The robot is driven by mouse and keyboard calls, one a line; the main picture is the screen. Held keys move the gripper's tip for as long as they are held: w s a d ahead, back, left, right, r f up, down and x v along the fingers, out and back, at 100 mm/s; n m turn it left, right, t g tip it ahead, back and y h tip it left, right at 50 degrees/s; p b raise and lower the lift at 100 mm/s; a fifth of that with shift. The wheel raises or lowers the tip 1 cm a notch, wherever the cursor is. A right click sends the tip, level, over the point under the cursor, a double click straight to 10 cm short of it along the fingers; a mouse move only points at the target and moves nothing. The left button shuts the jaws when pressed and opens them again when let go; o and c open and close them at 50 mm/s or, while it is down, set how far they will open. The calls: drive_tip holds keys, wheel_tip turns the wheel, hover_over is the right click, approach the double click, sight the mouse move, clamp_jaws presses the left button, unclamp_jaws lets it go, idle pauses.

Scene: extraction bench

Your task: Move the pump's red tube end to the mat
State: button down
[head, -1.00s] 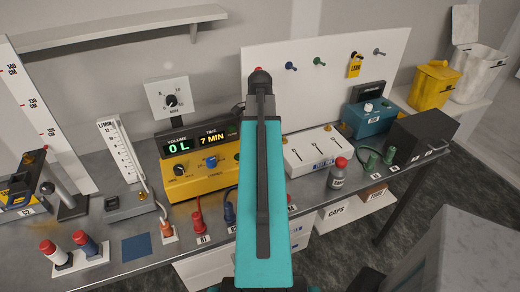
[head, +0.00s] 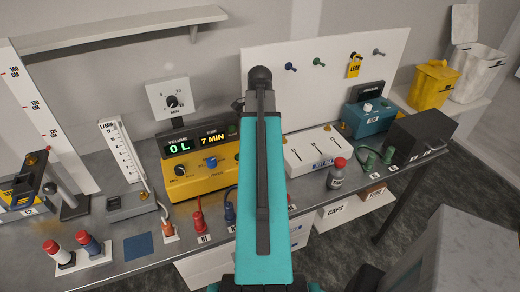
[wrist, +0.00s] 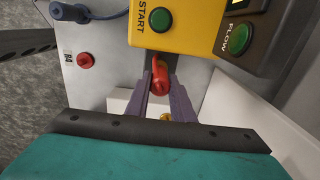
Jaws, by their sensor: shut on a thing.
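A dark blue square mat (head: 138,246) lies flat and bare at the bench's front left. Another red tube end (head: 199,219) stands at a labelled spot in front of the pump.
A blue tube end (head: 229,213) stands right of that red one. An orange tube end (head: 168,230) stands just right of the mat.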

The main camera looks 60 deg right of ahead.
drive_tip(key=shift+r+p, duration=0.9)
drive_tip(key=shift+r, duration=0.4)
drive_tip(key=shift+s, duration=0.15)
idle(0.4)
